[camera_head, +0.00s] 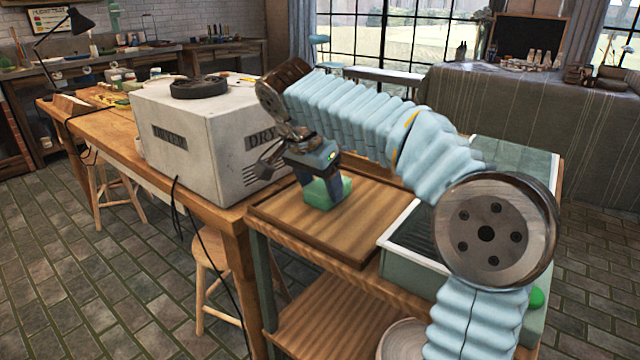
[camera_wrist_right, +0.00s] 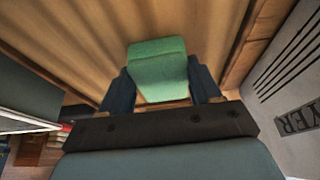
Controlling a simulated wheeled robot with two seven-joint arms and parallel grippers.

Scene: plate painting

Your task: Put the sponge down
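The green sponge (camera_head: 336,189) is at the tip of my right gripper (camera_head: 322,180), over the left part of the wooden tray-like top (camera_head: 352,240) of the cart. In the right wrist view the sponge (camera_wrist_right: 158,68) sits between the two dark fingers of my right gripper (camera_wrist_right: 160,88), which close on its sides. The gripper points down. The sponge is at or very near the wooden surface; I cannot tell whether it touches. My left gripper is not in view.
The white dryer box (camera_head: 205,135) stands on the wooden table just left of the cart. A green-grey basin (camera_head: 405,245) with a pale rim is to the right, partly behind my arm. The wooden top around the sponge is clear. A stool (camera_head: 215,275) stands below.

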